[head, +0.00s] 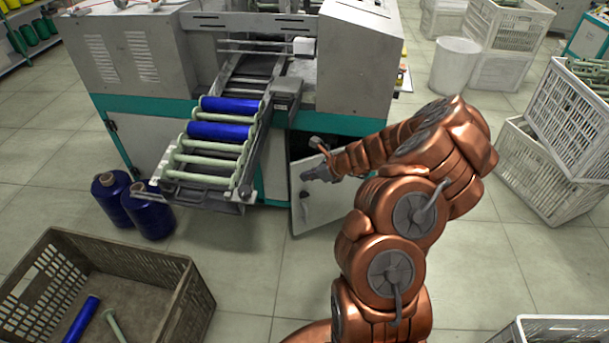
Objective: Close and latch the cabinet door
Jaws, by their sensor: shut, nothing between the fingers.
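The cabinet door (322,198) is a pale grey panel low on the front of the winding machine. It stands ajar, swung outward, with the dark cabinet opening (303,147) showing above and behind it. A small dark handle or latch shows on its left part. My gripper (306,176) is at the door's upper part, in front of its face, with its fingers shut and empty. I cannot tell whether it touches the door. My copper arm hides the door's right side and part of the opening.
A roller chute (212,160) with blue bobbins juts out left of the door. Two blue thread cones (148,210) stand on the floor below it. A brown crate (185,290) is at the front left. White crates (545,170) stand at right. Floor before the door is clear.

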